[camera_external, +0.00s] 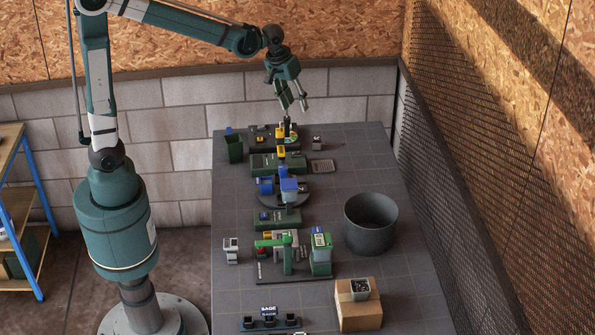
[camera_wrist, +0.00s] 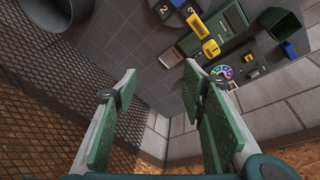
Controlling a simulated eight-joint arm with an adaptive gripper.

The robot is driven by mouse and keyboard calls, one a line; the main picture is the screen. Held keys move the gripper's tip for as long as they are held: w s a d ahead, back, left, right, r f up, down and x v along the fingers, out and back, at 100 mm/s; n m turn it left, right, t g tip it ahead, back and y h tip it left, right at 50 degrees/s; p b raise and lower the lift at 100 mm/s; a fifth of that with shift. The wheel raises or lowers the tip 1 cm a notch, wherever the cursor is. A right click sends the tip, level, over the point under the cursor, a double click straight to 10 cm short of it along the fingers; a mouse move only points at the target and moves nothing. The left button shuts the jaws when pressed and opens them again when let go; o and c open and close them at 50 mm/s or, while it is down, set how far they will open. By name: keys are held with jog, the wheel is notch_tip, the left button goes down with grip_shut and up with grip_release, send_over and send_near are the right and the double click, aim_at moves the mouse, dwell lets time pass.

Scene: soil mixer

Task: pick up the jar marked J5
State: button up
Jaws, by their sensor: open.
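No J5 marking is readable in either view, so I cannot tell which thing is that jar. My gripper (camera_external: 293,106) is open and empty, high above the far end of the table. In the wrist view my gripper (camera_wrist: 160,82) shows its two green fingers spread wide, with nothing between them. A blue-topped container (camera_external: 289,188) stands on the round grey turntable (camera_external: 303,197) at mid table, well nearer the camera than my gripper. A small grey block-like item (camera_external: 317,143) stands at the far right of the equipment.
A dark green bin (camera_external: 234,148) stands at the far left of the table. A large grey tub (camera_external: 371,222) stands at the right. A cardboard box (camera_external: 358,311) sits at the near right. The wrist view shows a coloured dial (camera_wrist: 221,72) and yellow parts (camera_wrist: 210,48).

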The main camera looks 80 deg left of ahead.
jog(key=w+a+f+n+g+b, duration=0.1)
jog(key=w+a+f+n, duration=0.1)
jog(key=w+a+f, duration=0.4)
jog(key=w+a+f+n+g+b, duration=0.1)
jog(key=w+a+f+n, duration=0.15)
jog(key=a+f, duration=0.55)
jog(key=n+g, duration=0.1)
jog(key=n, duration=0.2)
send_over(317, 138)
jog(key=shift+h, duration=0.4)
notch_tip(317, 138, down, 15)
jog(key=shift+r+b, duration=0.1)
jog(key=shift+b, duration=0.2)
jog(key=shift+a+f, duration=0.15)
jog(key=shift+f, duration=0.15)
jog(key=shift+f, duration=1.3)
jog(key=shift+f+b, duration=0.55)
jog(key=shift+f, duration=2.1)
